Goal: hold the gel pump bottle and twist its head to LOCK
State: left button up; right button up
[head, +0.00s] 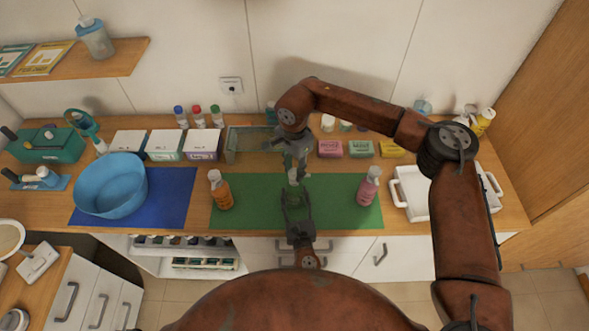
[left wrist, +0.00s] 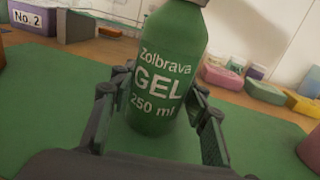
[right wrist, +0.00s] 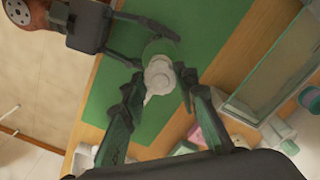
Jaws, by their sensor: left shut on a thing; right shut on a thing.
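The green gel pump bottle (left wrist: 165,80) stands upright on the green mat (head: 240,236), its label reading "Zolbrava GEL 250 ml". My left gripper (left wrist: 160,128) is shut on the bottle's body from the front, low down. The left gripper also shows in the head view (head: 297,212). My right gripper (head: 294,178) comes down from above and is shut on the bottle's white pump head (right wrist: 158,77). In the right wrist view its fingers (right wrist: 158,88) sit on either side of the head. Any lock marking on the head is too small to read.
An orange bottle (head: 220,190) stands left on the mat and a pink bottle (head: 368,187) right. A blue bowl (head: 110,186) is at left, a white tray (head: 412,205) at right. Boxes and a glass container (head: 247,146) line the back.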

aim_at(294, 172)
jog(key=shift+w+d, duration=0.15)
jog(key=shift+d, duration=0.05)
jog(key=o, duration=1.2)
jog(key=shift+a, duration=0.15)
jog(key=shift+r, duration=0.1)
notch_tip(294, 172, up, 12)
jog(key=shift+f, duration=0.1)
